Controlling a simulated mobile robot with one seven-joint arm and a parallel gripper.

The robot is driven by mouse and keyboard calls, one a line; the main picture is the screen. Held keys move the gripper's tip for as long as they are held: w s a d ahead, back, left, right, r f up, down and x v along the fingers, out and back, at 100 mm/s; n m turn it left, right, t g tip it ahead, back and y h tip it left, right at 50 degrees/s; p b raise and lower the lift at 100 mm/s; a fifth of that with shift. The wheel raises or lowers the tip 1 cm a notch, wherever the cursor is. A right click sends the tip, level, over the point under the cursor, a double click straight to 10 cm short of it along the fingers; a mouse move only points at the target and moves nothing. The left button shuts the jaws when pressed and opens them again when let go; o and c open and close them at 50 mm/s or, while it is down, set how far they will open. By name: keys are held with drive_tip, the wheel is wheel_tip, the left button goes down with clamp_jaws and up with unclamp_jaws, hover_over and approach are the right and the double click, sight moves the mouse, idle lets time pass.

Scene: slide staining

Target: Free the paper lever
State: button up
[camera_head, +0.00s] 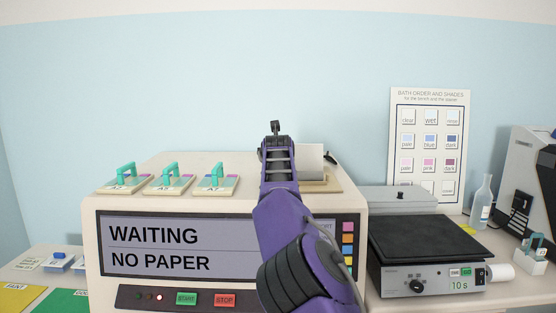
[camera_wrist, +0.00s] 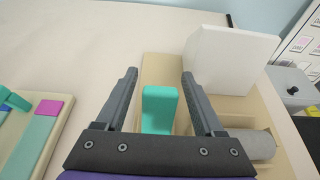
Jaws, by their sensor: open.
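A teal block-shaped piece (camera_wrist: 159,108), which looks like the paper lever, stands in a tan tray (camera_wrist: 163,68) on top of the beige machine (camera_head: 232,285). My gripper (camera_wrist: 160,75) is open, with one finger on each side of the teal piece; I cannot tell whether either finger touches it. The lower part of the teal piece is hidden by the gripper body. A white block (camera_wrist: 228,60) stands in the tray to the right, with a grey roll (camera_wrist: 255,145) in front of it. In the head view my gripper (camera_head: 275,130) is above the machine top, and my arm hides the teal piece.
The machine's screen (camera_head: 160,248) reads "WAITING" and "NO PAPER". Several teal-handled slide holders (camera_head: 168,181) sit on the machine top left of my arm. A black-topped device (camera_head: 428,240) and a bottle (camera_head: 482,203) stand to the right. The wrist view's upper left is clear.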

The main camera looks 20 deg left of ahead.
drive_tip(key=shift+w, duration=0.1)
drive_tip(key=shift+c, duration=0.3)
clamp_jaws()
drive_tip(key=shift+f+b, duration=0.15)
drive_tip(key=shift+b, duration=0.5)
drive_tip(key=shift+s+t+b, duration=0.25)
drive_tip(key=shift+t+b, duration=0.25)
drive_tip(key=shift+b, duration=0.75)
drive_tip(key=t+b, duration=0.1)
drive_tip(key=b, duration=0.2)
drive_tip(key=shift+s, duration=0.2)
drive_tip(key=t+b, duration=0.1)
drive_tip(key=r+t+b, duration=0.1)
drive_tip(key=b, duration=0.1)
drive_tip(key=shift+s+d+r+y, duration=0.2)
drive_tip(key=shift+s+y, duration=0.1)
drive_tip(key=shift+y, duration=0.1)
drive_tip(key=shift+s+r+t+y+b, duration=0.3)
drive_tip(key=shift+t+b, duration=0.5)
drive_tip(key=shift+b, duration=0.05)
